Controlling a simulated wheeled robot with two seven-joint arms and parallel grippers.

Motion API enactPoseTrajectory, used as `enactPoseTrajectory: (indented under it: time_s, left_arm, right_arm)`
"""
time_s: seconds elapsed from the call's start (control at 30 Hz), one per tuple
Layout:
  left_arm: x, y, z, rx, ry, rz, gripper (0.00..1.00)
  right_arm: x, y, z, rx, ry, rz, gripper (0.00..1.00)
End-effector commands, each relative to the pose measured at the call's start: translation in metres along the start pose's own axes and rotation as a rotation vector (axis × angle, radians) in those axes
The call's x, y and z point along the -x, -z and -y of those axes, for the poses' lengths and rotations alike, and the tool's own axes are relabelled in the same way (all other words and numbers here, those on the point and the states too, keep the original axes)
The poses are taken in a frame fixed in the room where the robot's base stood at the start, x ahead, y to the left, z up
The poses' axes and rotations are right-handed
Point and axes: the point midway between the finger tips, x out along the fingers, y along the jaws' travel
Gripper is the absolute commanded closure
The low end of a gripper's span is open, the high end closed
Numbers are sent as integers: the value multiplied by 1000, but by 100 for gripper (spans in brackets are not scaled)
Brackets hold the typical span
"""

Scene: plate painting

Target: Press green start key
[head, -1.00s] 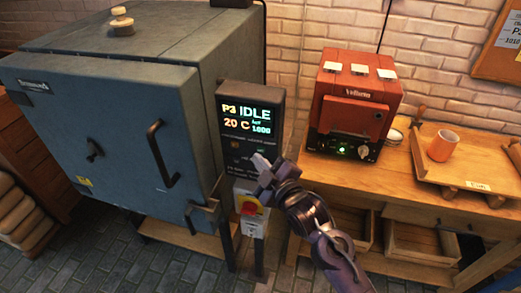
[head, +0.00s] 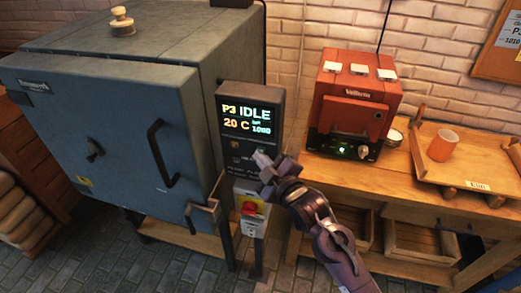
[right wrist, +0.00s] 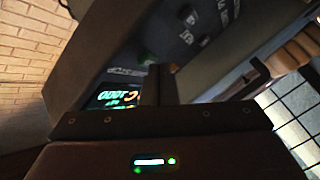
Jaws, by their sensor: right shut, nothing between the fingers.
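The dark control panel (head: 230,160) stands at the right side of the big blue-grey kiln (head: 110,140). Its lit display (head: 247,120) reads P3 IDLE, 20 C and 1000. The green start key (right wrist: 147,60) shows in the right wrist view, just beyond my fingertips; in the head view my gripper seems to cover it. My right gripper (head: 263,158) is shut and empty, its tips close in front of the panel's lower right part. It also shows in the right wrist view (right wrist: 158,80). I cannot tell whether the tips touch the key. My left gripper is out of view.
A red and yellow switch (head: 249,208) sits below the panel, close under my gripper. A small red kiln (head: 350,105) stands on the wooden bench (head: 400,195) to the right, beside a tray with an orange cup (head: 442,146). The kiln's handle (head: 160,155) juts out at left.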

Motion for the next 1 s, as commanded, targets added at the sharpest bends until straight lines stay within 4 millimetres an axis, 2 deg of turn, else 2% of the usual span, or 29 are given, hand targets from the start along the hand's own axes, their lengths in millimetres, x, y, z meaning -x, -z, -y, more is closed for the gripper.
enactPoseTrajectory:
  time_s: [0.67,1.0]
  left_arm:
    - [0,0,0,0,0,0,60]
    - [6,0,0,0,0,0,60]
  right_arm:
    - [-3,-2,-3,0,-1,0,100]
    - [8,6,4,-1,0,0,100]
